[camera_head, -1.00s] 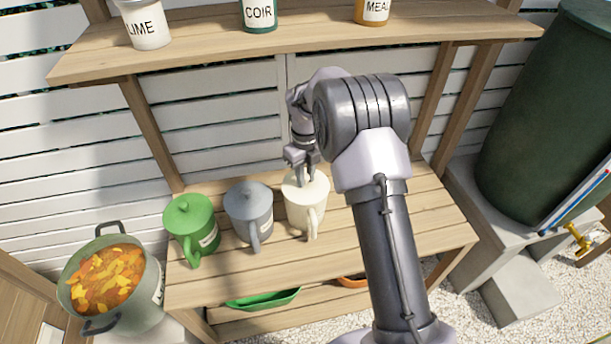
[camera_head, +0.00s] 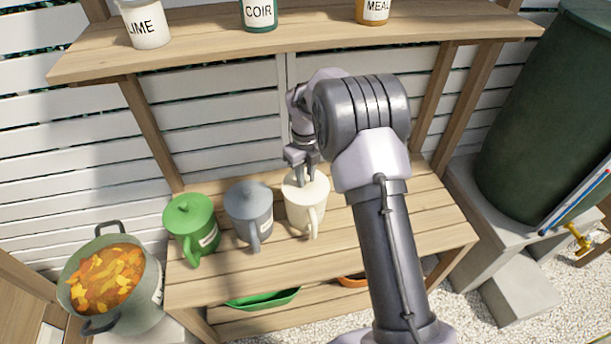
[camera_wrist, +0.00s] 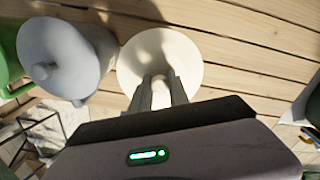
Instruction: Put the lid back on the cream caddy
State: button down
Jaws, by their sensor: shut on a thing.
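The cream caddy (camera_head: 304,214) stands upright on the wooden bench, right of the grey one, with its handle toward the front. Its cream lid (camera_head: 318,186) is at the caddy's top and looks level. In the wrist view the round lid (camera_wrist: 188,58) covers the caddy's body from above. My gripper (camera_head: 304,178) points down over the lid, and its fingers (camera_wrist: 160,84) are shut at the lid's middle. The knob between them is mostly hidden. I cannot tell whether the lid is fully seated on the rim.
A grey lidded caddy (camera_head: 248,208) stands close left, with a green lidded caddy (camera_head: 190,222) beyond it. A shelf (camera_head: 200,55) with labelled pots runs above. A pot of orange and yellow pieces (camera_head: 105,280) stands at lower left. The bench front (camera_head: 330,262) is clear.

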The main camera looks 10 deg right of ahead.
jog(key=c, duration=1.2)
grip_release()
jog(key=shift+o, duration=0.6)
jog(key=o, duration=0.4)
